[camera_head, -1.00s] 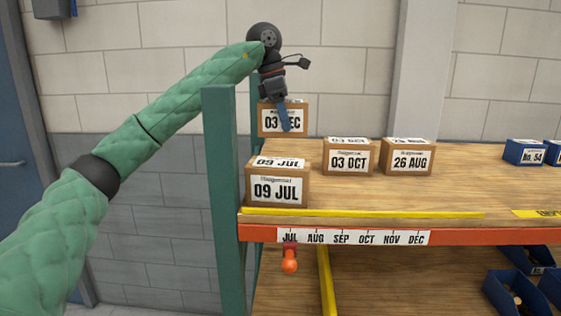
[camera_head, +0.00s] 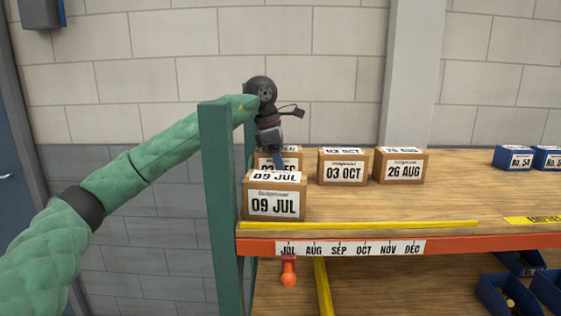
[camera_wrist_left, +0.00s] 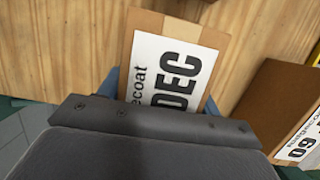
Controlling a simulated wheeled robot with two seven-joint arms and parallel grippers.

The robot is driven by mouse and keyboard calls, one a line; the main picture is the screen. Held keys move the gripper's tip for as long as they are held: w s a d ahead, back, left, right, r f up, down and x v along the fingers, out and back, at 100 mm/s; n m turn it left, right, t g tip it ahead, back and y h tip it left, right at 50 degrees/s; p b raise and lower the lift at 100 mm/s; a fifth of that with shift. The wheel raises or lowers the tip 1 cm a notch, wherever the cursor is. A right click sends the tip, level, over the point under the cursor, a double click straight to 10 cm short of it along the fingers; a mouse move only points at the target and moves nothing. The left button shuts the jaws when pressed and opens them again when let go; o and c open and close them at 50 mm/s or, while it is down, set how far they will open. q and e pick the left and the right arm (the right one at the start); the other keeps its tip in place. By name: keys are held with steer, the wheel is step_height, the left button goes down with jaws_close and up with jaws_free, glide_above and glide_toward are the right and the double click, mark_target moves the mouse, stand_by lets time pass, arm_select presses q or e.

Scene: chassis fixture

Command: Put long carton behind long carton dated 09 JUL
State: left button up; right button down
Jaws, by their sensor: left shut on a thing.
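The long carton marked 03 DEC (camera_head: 263,163) is in my left gripper (camera_head: 279,160), at the shelf's left end. The blue fingers are shut on it; the wrist view shows its DEC label (camera_wrist_left: 170,75) between them. The long carton marked 09 JUL (camera_head: 273,203) stands at the front left of the shelf and hides the lower part of the 03 DEC carton. The 03 DEC carton is behind it; I cannot tell whether its base touches the shelf. The 09 JUL carton also shows at the right of the wrist view (camera_wrist_left: 270,105). My right gripper is not in view.
Cartons 03 OCT (camera_head: 342,173) and 26 AUG (camera_head: 400,171) stand to the right. A green shelf post (camera_head: 217,190) is close on the left. A yellow strip (camera_head: 360,225) runs along the front. Blue bins (camera_head: 514,158) stand far right.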

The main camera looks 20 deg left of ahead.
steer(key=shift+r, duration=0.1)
arm_select(q)
steer(key=shift+f, duration=0.1)
steer(key=o, duration=1.4)
steer(key=shift+c, duration=0.2)
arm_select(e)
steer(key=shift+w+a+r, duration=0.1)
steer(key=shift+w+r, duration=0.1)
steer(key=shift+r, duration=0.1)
